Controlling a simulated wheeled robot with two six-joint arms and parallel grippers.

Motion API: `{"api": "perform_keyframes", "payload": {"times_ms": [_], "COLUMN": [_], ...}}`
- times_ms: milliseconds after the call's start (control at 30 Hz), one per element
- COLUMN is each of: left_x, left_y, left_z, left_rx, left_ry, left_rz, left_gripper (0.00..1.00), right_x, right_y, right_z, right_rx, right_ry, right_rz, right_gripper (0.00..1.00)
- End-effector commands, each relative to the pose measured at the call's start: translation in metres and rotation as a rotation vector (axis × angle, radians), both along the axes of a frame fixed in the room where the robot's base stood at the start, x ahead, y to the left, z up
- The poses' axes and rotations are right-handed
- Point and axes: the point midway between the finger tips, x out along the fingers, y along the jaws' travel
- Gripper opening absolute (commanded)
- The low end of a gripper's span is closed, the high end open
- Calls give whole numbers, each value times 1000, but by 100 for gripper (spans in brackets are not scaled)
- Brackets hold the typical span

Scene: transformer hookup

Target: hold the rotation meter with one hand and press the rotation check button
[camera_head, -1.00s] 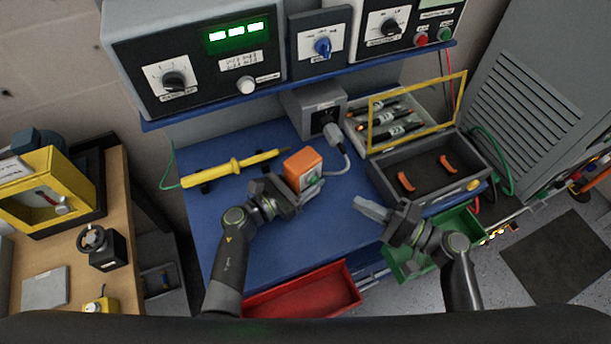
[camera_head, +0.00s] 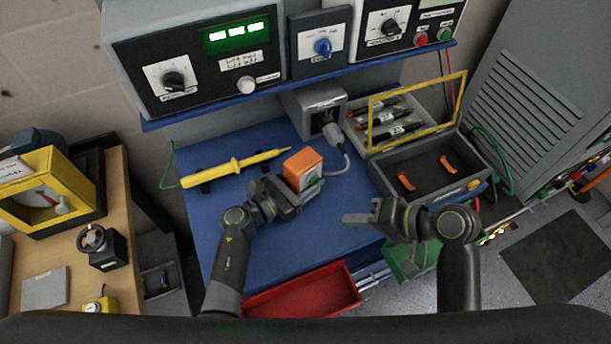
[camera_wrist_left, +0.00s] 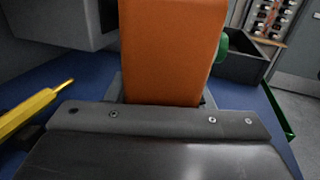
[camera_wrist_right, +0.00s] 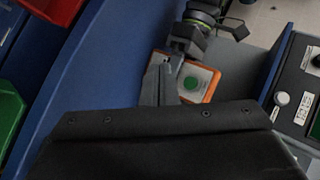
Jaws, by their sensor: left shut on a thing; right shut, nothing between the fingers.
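The rotation meter is an orange box (camera_head: 303,165) above the blue bench top. My left gripper (camera_head: 302,190) is shut on its lower part. In the left wrist view its orange body (camera_wrist_left: 172,50) stands upright between the fingers, with a green part (camera_wrist_left: 222,45) sticking out at its right. In the right wrist view the meter's grey face (camera_wrist_right: 197,80) shows a round green button (camera_wrist_right: 191,82). My right gripper (camera_head: 346,218) is shut and empty, to the right of and below the meter in the head view, its fingertips pointing left. They appear apart from the button.
A grey cable (camera_head: 343,150) hangs from a grey socket box (camera_head: 318,108) behind the meter. A yellow probe (camera_head: 235,168) lies on the bench (camera_head: 215,220) to the left. An open grey case (camera_head: 430,175) stands right. A red drawer (camera_head: 305,293) is open in front.

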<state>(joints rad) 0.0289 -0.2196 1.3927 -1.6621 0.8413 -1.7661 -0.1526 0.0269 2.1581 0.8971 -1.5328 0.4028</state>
Motion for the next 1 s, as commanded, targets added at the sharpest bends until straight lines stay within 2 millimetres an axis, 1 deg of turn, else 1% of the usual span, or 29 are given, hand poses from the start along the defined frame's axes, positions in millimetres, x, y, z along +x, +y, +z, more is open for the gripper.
{"api": "perform_keyframes", "payload": {"times_ms": [100,200,333,467,800,1000], "left_x": [0,0,0,0,0,0], "left_y": [0,0,0,0,0,0], "left_z": [0,0,0,0,0,0], "left_rx": [0,0,0,0,0,0], "left_ry": [0,0,0,0,0,0], "left_rz": [0,0,0,0,0,0], "left_gripper": [15,15,15,15,15,15], "right_x": [-1,-1,3,14,50,63], "right_y": [-6,-9,-8,1,32,42], "right_z": [2,3,3,3,3,3], "right_rx": [-66,-97,-108,-105,-104,-106], "right_ry": [9,16,19,18,19,18], "right_rz": [-27,-43,-50,-50,-49,-48], "right_gripper": [0,0,0,0,0,0]}}
